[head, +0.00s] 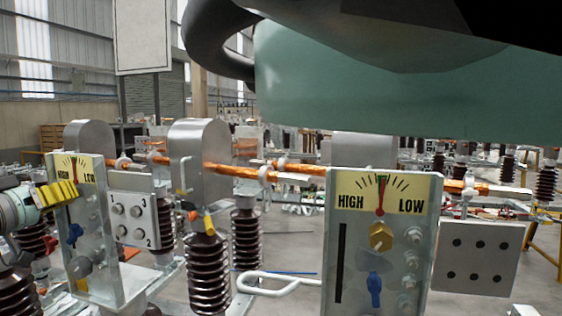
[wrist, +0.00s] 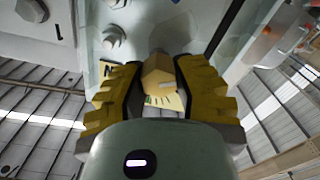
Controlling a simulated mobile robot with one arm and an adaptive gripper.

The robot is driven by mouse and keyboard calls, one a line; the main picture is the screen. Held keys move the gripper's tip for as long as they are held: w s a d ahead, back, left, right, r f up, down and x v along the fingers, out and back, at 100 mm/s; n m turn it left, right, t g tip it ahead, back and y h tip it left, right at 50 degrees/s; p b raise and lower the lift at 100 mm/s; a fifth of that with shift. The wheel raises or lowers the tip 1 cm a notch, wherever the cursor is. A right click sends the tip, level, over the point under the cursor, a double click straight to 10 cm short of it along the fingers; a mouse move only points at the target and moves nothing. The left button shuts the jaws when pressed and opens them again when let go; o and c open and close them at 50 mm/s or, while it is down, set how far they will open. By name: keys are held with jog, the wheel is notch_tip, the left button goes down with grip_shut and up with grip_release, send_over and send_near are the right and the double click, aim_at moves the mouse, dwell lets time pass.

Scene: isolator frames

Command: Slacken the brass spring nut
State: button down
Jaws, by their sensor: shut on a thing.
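My gripper (head: 62,194), with yellow ridged fingers, reaches in from the left edge of the head view to the left gauge panel (head: 100,262). In the wrist view my gripper (wrist: 158,88) is shut on a brass nut (wrist: 157,71), one finger on each side. In the head view this nut is hidden behind the fingers.
Below the nuts are blue handles, one on the left panel (head: 74,234) and one on the right panel (head: 375,290). A numbered plate (head: 133,222) stands beside the left panel. Brown ribbed insulators (head: 208,275) and a bent white rod (head: 270,281) stand between the panels.

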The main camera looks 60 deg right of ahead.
jog(key=n, duration=0.2)
jog(key=shift+f+n+b, duration=0.1)
jog(key=shift+n+b, duration=0.2)
jog(key=shift+b, duration=0.1)
jog(key=n, duration=0.3)
jog(key=shift+w+n, duration=0.1)
jog(key=shift+n, duration=0.2)
jog(key=n+p, duration=0.3)
jog(key=n, duration=0.3)
jog(key=n+p, duration=0.2)
jog(key=n, duration=0.2)
jog(key=n+p, duration=0.3)
jog(key=shift+n, duration=0.3)
jog(key=n+p, duration=0.2)
jog(key=shift+f+n+p, duration=0.1)
jog(key=shift+n+p, duration=0.2)
jog(key=shift+f+n+p, duration=0.2)
jog(key=shift+n+p, duration=0.95)
jog(key=shift+n, duration=0.45)
jog(key=shift+d, duration=0.1)
